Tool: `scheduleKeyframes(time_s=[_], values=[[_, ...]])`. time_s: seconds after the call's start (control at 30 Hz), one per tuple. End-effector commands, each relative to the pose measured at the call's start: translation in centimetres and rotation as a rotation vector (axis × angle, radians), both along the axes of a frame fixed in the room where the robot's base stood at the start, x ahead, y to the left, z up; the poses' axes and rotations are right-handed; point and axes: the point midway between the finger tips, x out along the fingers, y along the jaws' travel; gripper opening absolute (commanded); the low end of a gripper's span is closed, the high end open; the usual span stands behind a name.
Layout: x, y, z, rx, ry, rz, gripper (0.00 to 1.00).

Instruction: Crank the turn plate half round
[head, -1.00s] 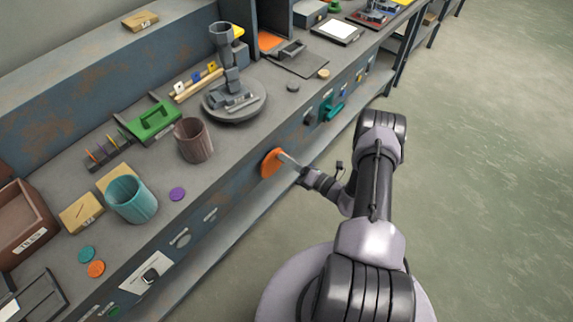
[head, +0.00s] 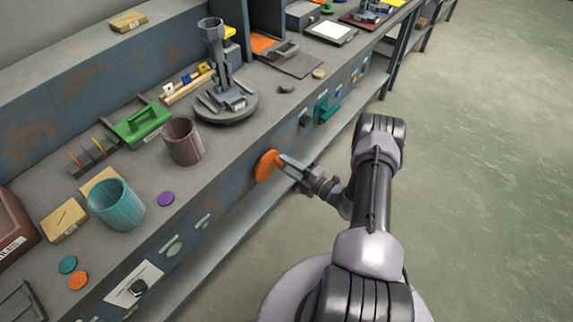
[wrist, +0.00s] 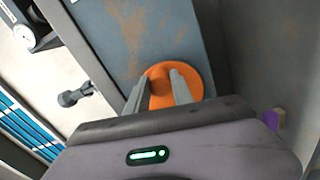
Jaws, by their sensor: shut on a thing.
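An orange round crank (head: 266,165) sits on the front face of the bench below the plate. My gripper (head: 286,163) reaches it from the right. In the wrist view the two grey fingers of my gripper (wrist: 156,92) are closed on the raised middle of the orange crank (wrist: 190,72). The fingers cover part of the crank.
A teal handle (head: 326,108) projects from the bench front to the right. The floor at right is clear.

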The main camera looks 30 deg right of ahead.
Motion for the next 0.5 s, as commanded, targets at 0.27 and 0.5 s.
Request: scheduleKeyframes(time_s=[0.27,0.5], values=[[-0.03,0.03,-0.41,0.073,0.028,0.0,0.0],[-0.04,0.04,-0.48,0.088,0.033,0.0,0.0]])
